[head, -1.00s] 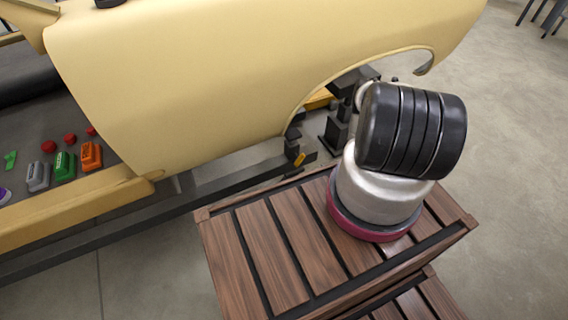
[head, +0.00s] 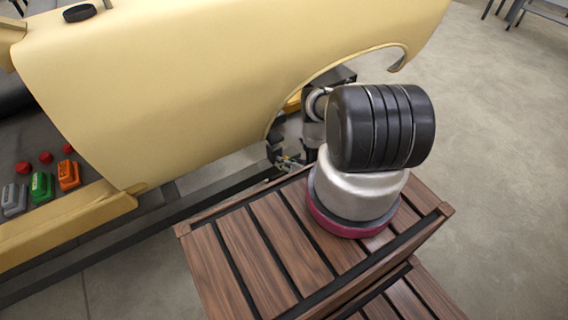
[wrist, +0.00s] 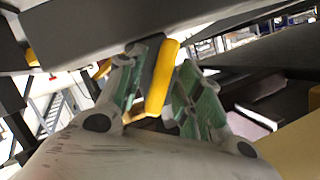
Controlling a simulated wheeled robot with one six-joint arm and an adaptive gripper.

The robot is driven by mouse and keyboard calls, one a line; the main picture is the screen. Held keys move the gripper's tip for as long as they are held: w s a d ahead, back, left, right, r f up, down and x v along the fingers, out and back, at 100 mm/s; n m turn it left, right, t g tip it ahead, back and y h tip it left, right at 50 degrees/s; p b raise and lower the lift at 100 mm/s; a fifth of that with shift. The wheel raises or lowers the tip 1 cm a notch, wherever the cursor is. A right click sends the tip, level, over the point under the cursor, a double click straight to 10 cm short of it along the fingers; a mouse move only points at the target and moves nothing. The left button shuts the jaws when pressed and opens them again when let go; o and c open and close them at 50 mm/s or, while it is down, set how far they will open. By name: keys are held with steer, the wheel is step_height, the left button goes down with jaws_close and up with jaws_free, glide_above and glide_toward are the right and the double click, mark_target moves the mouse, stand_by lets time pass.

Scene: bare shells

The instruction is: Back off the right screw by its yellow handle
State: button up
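The yellow handle (wrist: 162,76) shows in the wrist view, hanging below a dark grey beam (wrist: 110,35). Its left side is dark. My gripper (wrist: 168,70) has its green-padded fingers on either side of the handle, tips close to it. I cannot tell whether both pads press on it. In the head view my gripper (head: 287,163) is small, low below the wheel arch of a yellow body panel (head: 190,80), with a bit of yellow beside it. The screw itself cannot be made out, and my arm hides part of the area.
A dark rail (head: 190,208) runs along the floor under the panel. At the left are a grey block (head: 14,198), a green block (head: 42,186), an orange block (head: 68,175) and red knobs (head: 45,157). A black puck (head: 80,13) lies on the panel. Floor at right is open.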

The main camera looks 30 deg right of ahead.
jaws_close()
steer(key=shift+n, duration=0.3)
steer(key=shift+a+n+g+h, duration=0.15)
steer(key=shift+n+g+h, duration=0.15)
steer(key=shift+n+h, duration=1.4)
steer(key=shift+n, duration=0.5)
jaws_free()
